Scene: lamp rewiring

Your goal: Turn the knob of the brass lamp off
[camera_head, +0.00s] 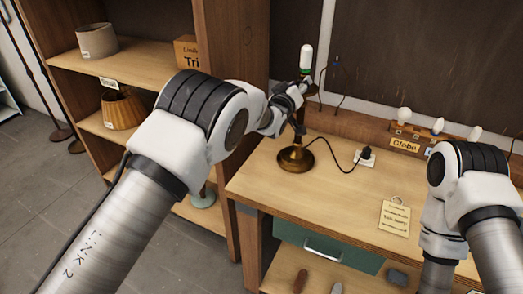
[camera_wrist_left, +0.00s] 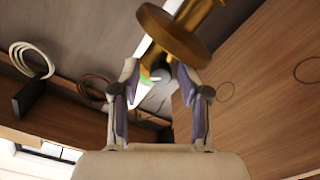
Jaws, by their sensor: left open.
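The brass lamp (camera_head: 296,158) stands upright on the wooden table, with a white bulb (camera_head: 306,57) at its top. My left gripper (camera_head: 298,92) is beside the upper lamp, just below the bulb, and hides part of the stem and the knob. In the left wrist view, a round brass part (camera_wrist_left: 172,36) of the lamp lies just beyond the open fingers (camera_wrist_left: 158,78). Small green and white parts show between the fingertips; I cannot tell whether the fingers touch the lamp. My right arm is at the right, its gripper out of sight.
A black cord runs from the lamp to a plug in a white outlet (camera_head: 366,157) on the table. A bulb rack (camera_head: 405,144) stands at the back right, and a note card (camera_head: 395,217) lies in front. Shelves (camera_head: 140,67) with lampshades stand left.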

